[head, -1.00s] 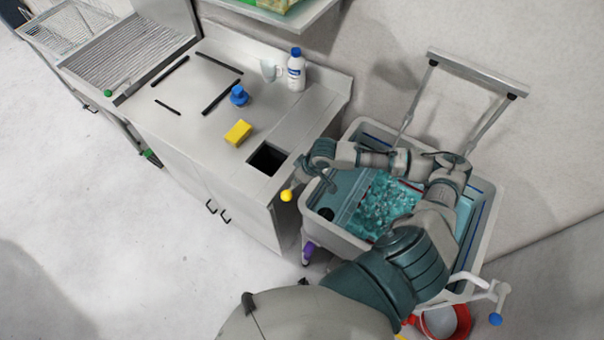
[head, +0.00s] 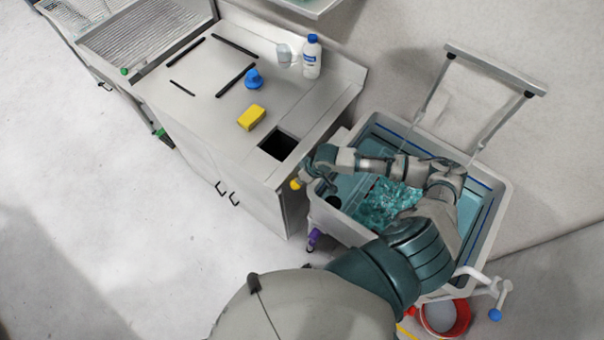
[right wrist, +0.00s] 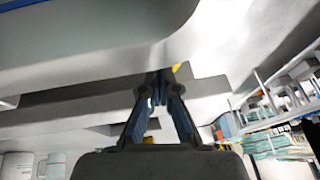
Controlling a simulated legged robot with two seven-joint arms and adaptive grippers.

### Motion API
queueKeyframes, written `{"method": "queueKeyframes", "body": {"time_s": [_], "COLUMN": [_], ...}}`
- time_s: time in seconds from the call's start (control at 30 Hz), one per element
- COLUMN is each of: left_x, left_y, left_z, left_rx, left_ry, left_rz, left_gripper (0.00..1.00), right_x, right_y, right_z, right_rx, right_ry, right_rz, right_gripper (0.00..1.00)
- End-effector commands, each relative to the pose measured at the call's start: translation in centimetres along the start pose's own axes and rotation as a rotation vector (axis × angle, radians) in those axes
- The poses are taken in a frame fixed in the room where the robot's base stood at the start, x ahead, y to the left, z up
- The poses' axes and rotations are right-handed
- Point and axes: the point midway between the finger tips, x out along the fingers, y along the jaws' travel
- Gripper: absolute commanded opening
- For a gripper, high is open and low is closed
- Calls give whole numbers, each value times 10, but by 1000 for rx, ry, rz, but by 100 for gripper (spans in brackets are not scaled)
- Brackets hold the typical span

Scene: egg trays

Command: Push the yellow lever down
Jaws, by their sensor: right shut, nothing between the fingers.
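The yellow lever's round end (head: 296,184) shows at the near left corner of the grey wheeled tub, beside the counter's end. My right gripper (head: 308,182) is right beside it, at the tub's left rim, and partly hides the lever's shaft. In the right wrist view the gripper (right wrist: 160,84) is shut with nothing between its fingertips. A small yellow piece (right wrist: 176,67) shows just behind the fingertips; I cannot tell whether they touch it. My left gripper is not in view.
The tub (head: 497,205) holds teal water under my right arm. The steel counter (head: 190,110) carries a yellow sponge (head: 251,117), a blue object (head: 253,78) and a white bottle (head: 311,57). A red bucket (head: 460,318) stands at lower right. Floor at left is clear.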

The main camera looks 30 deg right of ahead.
Motion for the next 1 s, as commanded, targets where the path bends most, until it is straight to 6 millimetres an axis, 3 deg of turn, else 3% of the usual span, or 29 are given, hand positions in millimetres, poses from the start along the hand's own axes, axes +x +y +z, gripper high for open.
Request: {"method": "queueKeyframes", "body": {"time_s": [0.3, 0.47, 0.7, 1.0], "left_x": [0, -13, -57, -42], "left_y": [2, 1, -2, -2], "left_z": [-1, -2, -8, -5], "left_rx": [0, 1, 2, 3], "left_ry": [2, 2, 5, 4], "left_rz": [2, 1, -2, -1], "left_gripper": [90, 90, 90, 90], "right_x": [2, -8, -43, -106], "right_y": [-2, -2, 2, -2], "right_z": [2, -2, -15, -12], "right_rx": [0, 1, 1, -2], "right_ry": [-5, -4, -1, 1], "right_rz": [-2, -2, 3, 6], "right_gripper": [0, 0, 0, 0]}}
